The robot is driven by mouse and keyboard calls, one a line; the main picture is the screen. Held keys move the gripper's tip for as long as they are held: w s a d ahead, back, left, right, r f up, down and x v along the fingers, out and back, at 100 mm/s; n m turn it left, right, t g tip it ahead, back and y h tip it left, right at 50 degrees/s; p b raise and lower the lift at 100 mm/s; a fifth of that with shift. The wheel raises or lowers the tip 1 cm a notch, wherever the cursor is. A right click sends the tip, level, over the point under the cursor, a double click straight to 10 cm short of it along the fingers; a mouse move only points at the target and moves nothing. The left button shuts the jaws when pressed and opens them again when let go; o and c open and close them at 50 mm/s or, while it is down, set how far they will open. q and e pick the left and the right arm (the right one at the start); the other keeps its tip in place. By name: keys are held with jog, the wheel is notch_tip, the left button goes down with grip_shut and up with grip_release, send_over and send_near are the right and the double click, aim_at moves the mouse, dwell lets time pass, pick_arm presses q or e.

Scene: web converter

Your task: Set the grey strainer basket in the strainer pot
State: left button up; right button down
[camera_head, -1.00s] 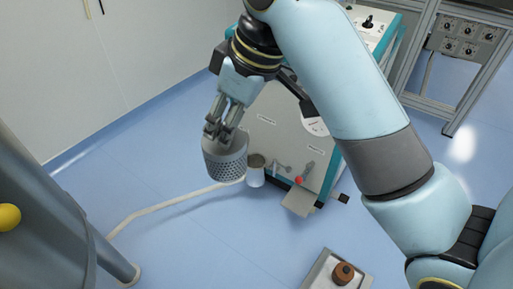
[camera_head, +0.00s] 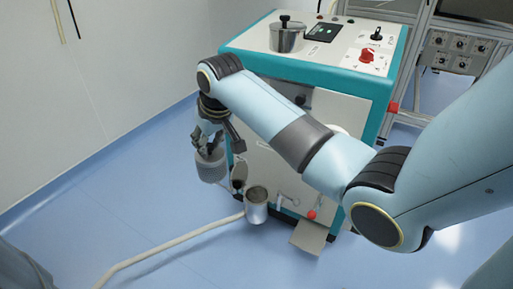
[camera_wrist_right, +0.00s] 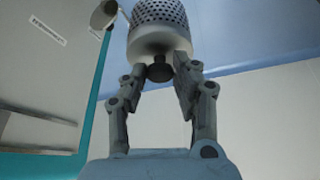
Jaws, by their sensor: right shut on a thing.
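The grey strainer basket (camera_head: 212,170) hangs from my right gripper (camera_head: 210,146), left of the teal-edged machine. In the right wrist view the gripper (camera_wrist_right: 160,75) is shut on the dark knob of the basket (camera_wrist_right: 158,22), and the basket's perforated wall faces away from the gripper. The strainer pot (camera_head: 256,208) is a metal cup low on the machine's front, with its dark open mouth facing up. The basket is apart from the pot, up and to its left in the head view. My left gripper is not in view.
The machine (camera_head: 385,85) stands behind the pot, with a lidded metal pot (camera_head: 287,36) and a red knob (camera_head: 367,55) on top. A red-tipped valve handle (camera_head: 312,214) is right of the strainer pot. A pale hose (camera_head: 165,248) runs left over the blue floor.

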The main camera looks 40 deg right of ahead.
jog(key=w+d+f+m+g+h+b, duration=0.15)
jog(key=d+f+m+b, duration=0.4)
jog(key=d+f, duration=0.55)
jog(key=w+d+f+m+h+b, duration=0.2)
jog(key=w+d+f+m+b, duration=0.3)
jog(key=d+f, duration=0.6)
pick_arm(q)
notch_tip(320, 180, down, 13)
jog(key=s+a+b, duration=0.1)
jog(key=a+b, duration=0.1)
jog(key=b, duration=0.1)
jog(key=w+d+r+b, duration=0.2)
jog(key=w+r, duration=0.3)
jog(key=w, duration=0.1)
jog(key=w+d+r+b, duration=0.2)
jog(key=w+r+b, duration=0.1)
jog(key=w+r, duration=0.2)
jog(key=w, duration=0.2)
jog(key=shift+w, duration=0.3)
pick_arm(e)
notch_tip(320, 180, down, 12)
jog(key=s+a, duration=0.1)
jog(key=shift+s+a+n, duration=0.35)
jog(key=shift+a+n, duration=0.05)
jog(key=shift+n, duration=0.05)
